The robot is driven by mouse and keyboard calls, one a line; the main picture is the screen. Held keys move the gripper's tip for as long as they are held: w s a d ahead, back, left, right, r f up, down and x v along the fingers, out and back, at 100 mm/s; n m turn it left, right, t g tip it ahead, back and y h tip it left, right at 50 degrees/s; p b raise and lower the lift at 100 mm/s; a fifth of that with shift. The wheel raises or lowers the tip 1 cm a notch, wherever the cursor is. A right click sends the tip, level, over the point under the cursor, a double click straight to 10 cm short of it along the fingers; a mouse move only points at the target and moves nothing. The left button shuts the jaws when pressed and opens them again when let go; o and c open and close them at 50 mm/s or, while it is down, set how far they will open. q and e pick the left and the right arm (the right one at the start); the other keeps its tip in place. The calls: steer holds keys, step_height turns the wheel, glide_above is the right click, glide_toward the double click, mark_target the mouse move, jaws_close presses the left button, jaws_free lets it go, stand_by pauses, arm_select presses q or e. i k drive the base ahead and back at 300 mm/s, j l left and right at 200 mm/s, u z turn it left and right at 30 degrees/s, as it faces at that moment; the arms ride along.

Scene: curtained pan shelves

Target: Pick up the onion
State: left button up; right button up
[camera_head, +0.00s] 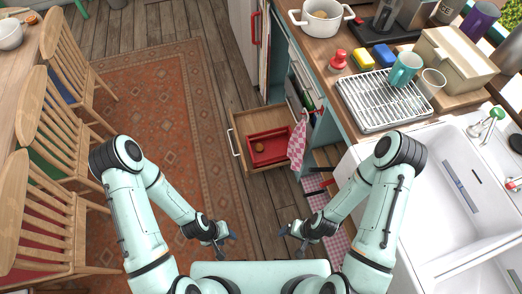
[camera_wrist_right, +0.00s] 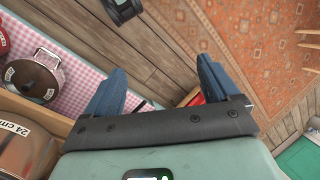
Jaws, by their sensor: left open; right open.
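A small brownish-orange round thing, which looks like the onion (camera_head: 259,147), lies inside a red tray (camera_head: 283,157) in the pulled-out wooden drawer (camera_head: 238,144), in the head view. My left gripper (camera_head: 224,245) is open and empty, below and left of the drawer in the picture. My right gripper (camera_head: 291,240) is open and empty, below and right of the drawer. In the right wrist view its two blue fingers (camera_wrist_right: 160,70) stand apart with wooden floor between them. I cannot make out the onion in that view.
A pink checked cloth (camera_head: 297,143) hangs at the drawer's right side. The counter with a dish rack (camera_head: 385,100) and the white sink (camera_head: 440,185) is to the right. Wooden chairs (camera_head: 50,130) stand left on the patterned rug (camera_head: 160,90). Pans (camera_wrist_right: 35,75) sit on a shelf beside my right gripper.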

mark_target(259, 147)
steer(key=i+u, duration=0.45)
steer(key=i+l+u, duration=0.3)
steer(key=i+u, duration=0.15)
steer(key=i+l, duration=0.3)
steer(key=i, duration=0.15)
steer(key=u, duration=0.05)
